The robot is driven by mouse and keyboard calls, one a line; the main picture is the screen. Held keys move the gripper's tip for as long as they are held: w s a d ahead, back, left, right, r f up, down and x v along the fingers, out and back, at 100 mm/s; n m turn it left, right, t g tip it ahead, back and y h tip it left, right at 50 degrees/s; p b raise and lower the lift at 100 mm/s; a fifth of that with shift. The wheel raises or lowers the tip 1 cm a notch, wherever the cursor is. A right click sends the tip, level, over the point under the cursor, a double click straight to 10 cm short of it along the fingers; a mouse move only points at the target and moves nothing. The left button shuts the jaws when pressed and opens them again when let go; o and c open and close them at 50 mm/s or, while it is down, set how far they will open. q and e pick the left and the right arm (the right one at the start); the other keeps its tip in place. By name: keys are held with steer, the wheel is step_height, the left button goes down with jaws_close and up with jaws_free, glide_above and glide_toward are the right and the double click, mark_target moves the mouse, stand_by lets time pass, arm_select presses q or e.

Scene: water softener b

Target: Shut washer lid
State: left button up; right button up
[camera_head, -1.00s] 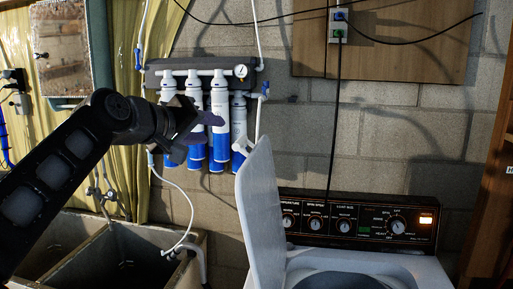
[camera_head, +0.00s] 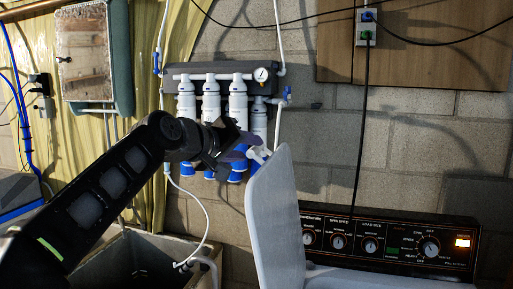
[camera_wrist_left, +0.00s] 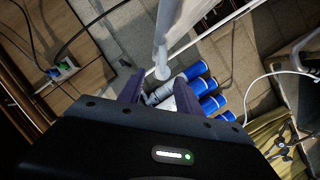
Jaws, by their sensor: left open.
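The washer lid (camera_head: 272,225) is a white panel standing up, open, at the left side of the washer. The washer's control panel (camera_head: 390,243) with dials and a lit orange light stands to the right of it. My left gripper (camera_head: 252,147) is open close to the lid's top corner, on its left side; contact cannot be told. In the left wrist view, the lid (camera_wrist_left: 181,25) shows edge-on just beyond and between my open finger tips (camera_wrist_left: 160,88). My right gripper is not in view.
Blue and white filter cylinders (camera_head: 211,100) hang on the wall behind my left gripper. A concrete sink (camera_head: 130,262) is at the lower left. A black cord (camera_head: 362,130) hangs from a wall outlet (camera_head: 366,28) behind the washer.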

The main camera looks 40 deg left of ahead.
mark_target(257, 149)
arm_select(q)
steer(key=p+x, duration=0.1)
steer(key=x, duration=0.4)
jaws_close()
stand_by(0.4)
stand_by(1.0)
